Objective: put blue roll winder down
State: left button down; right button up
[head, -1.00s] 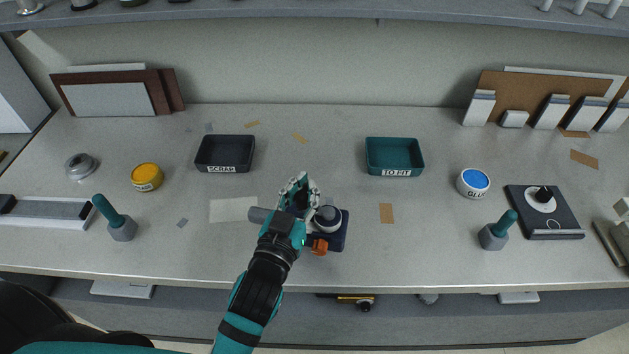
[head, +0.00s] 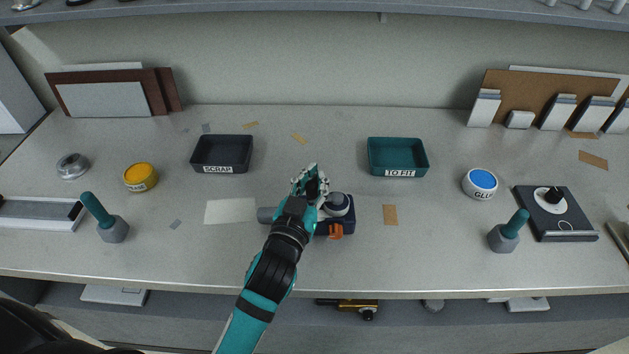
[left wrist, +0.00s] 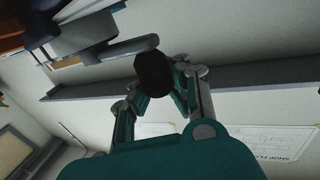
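The blue roll winder (head: 348,220) has a dark blue base, a grey and white round part, an orange knob and a grey bar on its left side. It is over the middle of the bench; whether its base touches the top I cannot tell. My left gripper (head: 311,184) is at the winder's left, partly covering it. In the left wrist view the fingers (left wrist: 154,82) close around a black grip at the end of a grey bar, the winder's. My right gripper is not in view.
The black SCRAP tray (head: 221,169) and the teal TO FIT tray (head: 397,171) stand behind. A yellow tin (head: 140,178) is at left and a GLUE pot (head: 480,184) at right. Teal-handled tools (head: 112,228) stand on either side. The bench front is clear.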

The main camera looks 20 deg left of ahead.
pick_arm(q)
jog(key=c, duration=2)
grip_release()
jog(key=shift+f, duration=0.1)
jog(key=o, duration=0.6)
jog(key=s+b, duration=0.2)
jog(key=s, duration=1)
jog(key=shift+b, duration=0.35)
jog(key=shift+s+a, duration=0.1)
